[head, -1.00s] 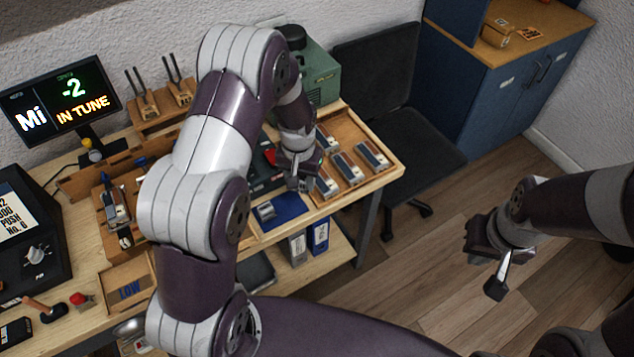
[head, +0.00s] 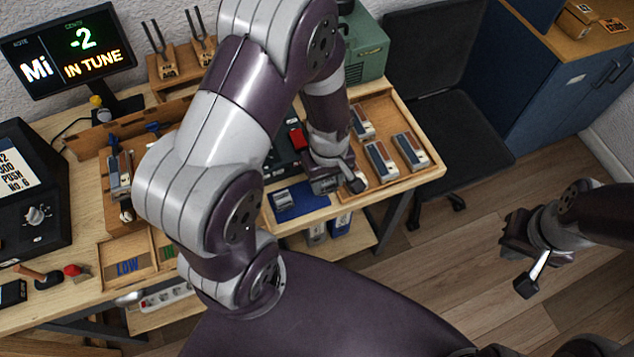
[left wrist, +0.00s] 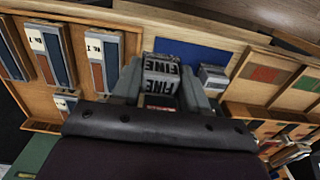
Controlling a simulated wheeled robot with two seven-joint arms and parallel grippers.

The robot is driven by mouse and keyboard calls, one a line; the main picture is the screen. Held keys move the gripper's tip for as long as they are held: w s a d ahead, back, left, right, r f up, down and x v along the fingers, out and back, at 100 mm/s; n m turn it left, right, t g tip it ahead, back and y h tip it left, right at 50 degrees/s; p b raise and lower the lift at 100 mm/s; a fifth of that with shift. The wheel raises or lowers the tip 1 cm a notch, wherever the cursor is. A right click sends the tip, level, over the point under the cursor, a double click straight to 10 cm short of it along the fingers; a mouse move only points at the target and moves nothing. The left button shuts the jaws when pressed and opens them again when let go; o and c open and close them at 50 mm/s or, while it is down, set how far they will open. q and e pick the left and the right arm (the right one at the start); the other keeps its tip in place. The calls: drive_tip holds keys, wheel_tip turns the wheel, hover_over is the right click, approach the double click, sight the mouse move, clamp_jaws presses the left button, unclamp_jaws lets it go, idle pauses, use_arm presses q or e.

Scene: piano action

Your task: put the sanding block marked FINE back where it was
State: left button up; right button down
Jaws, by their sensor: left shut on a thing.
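My left gripper (head: 338,185) is shut on the sanding block marked FINE (left wrist: 161,74), whose lettering shows between the fingers in the left wrist view. In the head view the gripper is low over the front of the bench, between a blue mat (head: 312,203) and the wooden tray of blocks, and the held block cannot be made out. The blue mat (left wrist: 190,53) also shows just beyond the held block in the left wrist view. A small grey block (head: 283,198) lies on the mat.
The wooden tray (head: 428,170) holds several striped blocks, including one (head: 410,150) at the right. A divided wooden tray (left wrist: 240,92) with coloured pads shows in the left wrist view. A display (head: 68,52) stands at the back left. A dark chair (head: 440,110) is beyond the bench.

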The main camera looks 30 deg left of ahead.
use_arm(q)
drive_tip(key=a, duration=0.1)
drive_tip(key=a+f, duration=0.1)
drive_tip(key=a, duration=0.1)
drive_tip(key=shift+s+a+f, duration=0.2)
drive_tip(key=shift+a, duration=0.05)
drive_tip(key=f, duration=0.2)
drive_tip(key=w+f, duration=0.1)
drive_tip(key=f, duration=0.1)
drive_tip(key=shift+d+f, duration=0.1)
drive_tip(key=shift+f, duration=0.1)
drive_tip(key=shift+s, duration=0.2)
drive_tip(key=shift+f, duration=0.15)
drive_tip(key=o, duration=1)
drive_tip(key=s+r+m, duration=0.1)
drive_tip(key=r+m, duration=0.2)
drive_tip(key=r, duration=0.3)
drive_tip(key=s+d+r+m+t, duration=0.1)
drive_tip(key=s+r+m, duration=0.1)
drive_tip(key=r+m, duration=0.2)
drive_tip(key=s+d+r+m, duration=0.1)
drive_tip(key=r+m, duration=0.2)
drive_tip(key=r, duration=0.5)
drive_tip(key=shift+s+d+r+t, duration=0.15)
drive_tip(key=shift+t, duration=0.15)
